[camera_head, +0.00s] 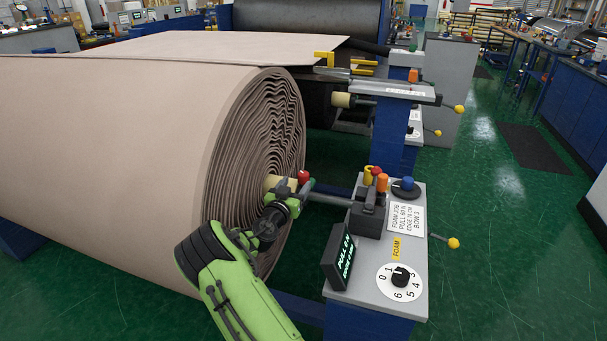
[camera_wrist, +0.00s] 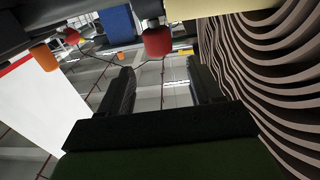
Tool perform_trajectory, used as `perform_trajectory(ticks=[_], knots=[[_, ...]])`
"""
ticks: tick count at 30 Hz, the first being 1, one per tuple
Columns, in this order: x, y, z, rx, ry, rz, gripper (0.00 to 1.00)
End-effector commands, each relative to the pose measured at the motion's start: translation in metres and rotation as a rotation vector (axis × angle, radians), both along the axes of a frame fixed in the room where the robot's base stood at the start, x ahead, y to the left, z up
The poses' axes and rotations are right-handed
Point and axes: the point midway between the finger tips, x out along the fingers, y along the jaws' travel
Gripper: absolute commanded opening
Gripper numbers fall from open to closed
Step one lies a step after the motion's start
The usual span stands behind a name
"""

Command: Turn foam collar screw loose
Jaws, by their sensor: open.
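The foam collar screw has a red knob (camera_head: 303,176), beside the pale core (camera_head: 270,182) at the end of the big beige roll (camera_head: 110,130). My gripper (camera_head: 289,192) is just below and left of the knob in the head view. In the wrist view my gripper (camera_wrist: 161,70) is open, with its two black fingers apart and nothing between them. The red knob (camera_wrist: 158,41) shows just beyond the fingertips, roughly centred in the gap. The dark collar (camera_wrist: 147,8) is above it, partly cut off. No contact is visible.
The layered roll end (camera_wrist: 275,70) is close beside the right finger. The shaft (camera_head: 332,196) runs to a dark bearing block (camera_head: 368,214) on a grey stand (camera_head: 345,284) with coloured knobs, a display (camera_head: 340,257) and a dial (camera_head: 400,276). Green floor (camera_head: 485,250) is open at right.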

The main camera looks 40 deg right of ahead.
Motion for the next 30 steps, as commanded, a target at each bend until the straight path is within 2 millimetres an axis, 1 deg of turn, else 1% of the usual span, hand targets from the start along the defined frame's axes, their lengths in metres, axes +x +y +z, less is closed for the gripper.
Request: perform_trajectory(ticks=[1,3,6,9,13,20,27,30], knots=[[0.005,-0.012,0.000,0.000,-0.004,-0.003,0.64],[0.013,-0.028,0.000,-0.002,-0.002,-0.003,0.64],[0.023,-0.047,0.000,0.000,-0.001,-0.002,0.64],[0.030,-0.059,-0.001,0.001,-0.002,-0.001,0.64],[0.033,-0.066,-0.001,0.002,0.001,0.000,0.64],[0.034,-0.067,-0.001,0.003,0.001,0.000,0.64],[0.034,-0.066,-0.001,0.003,0.000,0.000,0.27],[0.034,-0.066,-0.001,0.003,0.000,0.000,0.14]])
